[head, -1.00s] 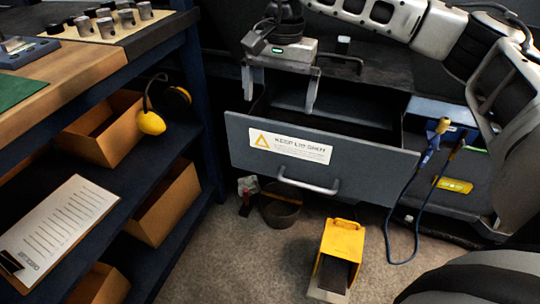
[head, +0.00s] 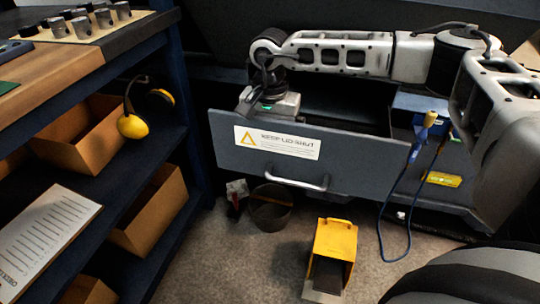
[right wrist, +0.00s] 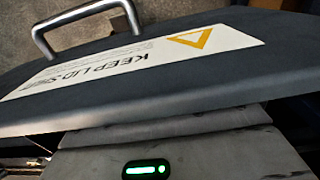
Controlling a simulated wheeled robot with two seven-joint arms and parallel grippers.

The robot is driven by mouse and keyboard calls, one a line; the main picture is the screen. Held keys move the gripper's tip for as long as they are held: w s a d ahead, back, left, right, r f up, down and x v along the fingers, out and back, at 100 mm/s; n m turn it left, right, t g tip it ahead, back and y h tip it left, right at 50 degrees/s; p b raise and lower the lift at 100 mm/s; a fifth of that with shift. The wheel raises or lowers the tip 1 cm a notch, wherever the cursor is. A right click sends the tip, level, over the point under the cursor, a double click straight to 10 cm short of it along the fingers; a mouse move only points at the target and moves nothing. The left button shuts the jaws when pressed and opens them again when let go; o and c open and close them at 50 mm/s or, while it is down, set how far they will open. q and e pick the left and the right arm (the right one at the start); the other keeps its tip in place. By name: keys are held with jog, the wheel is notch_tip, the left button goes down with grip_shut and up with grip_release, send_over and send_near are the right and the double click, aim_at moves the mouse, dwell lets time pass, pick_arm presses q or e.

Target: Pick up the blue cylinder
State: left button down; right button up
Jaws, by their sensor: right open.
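I see no blue cylinder in either view. A grey open drawer or bin (head: 350,165) with a "keep lid shut" label stands at centre; much of its inside is hidden by its front panel and my arm. My right gripper (head: 272,104) is at the left part of its opening, with its fingers hidden behind the front panel. In the right wrist view, the gripper body (right wrist: 160,155) with a green light is close beside the label face (right wrist: 110,65); its fingertips are not visible. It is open. My left gripper is not in view.
A yellow pedal (head: 335,242) and a round dark container (head: 270,213) are on the floor. Blue cables (head: 381,212) hang right of the drawer.

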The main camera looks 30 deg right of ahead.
notch_tip(320, 180, down, 2)
jog(key=shift+f, duration=0.25)
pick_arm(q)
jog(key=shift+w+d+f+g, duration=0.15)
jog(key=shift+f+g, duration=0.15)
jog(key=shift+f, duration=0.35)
pick_arm(e)
jog(key=c, duration=1.1)
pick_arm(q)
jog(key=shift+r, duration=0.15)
pick_arm(e)
jog(key=shift+o, duration=0.2)
jog(key=shift+r, duration=0.2)
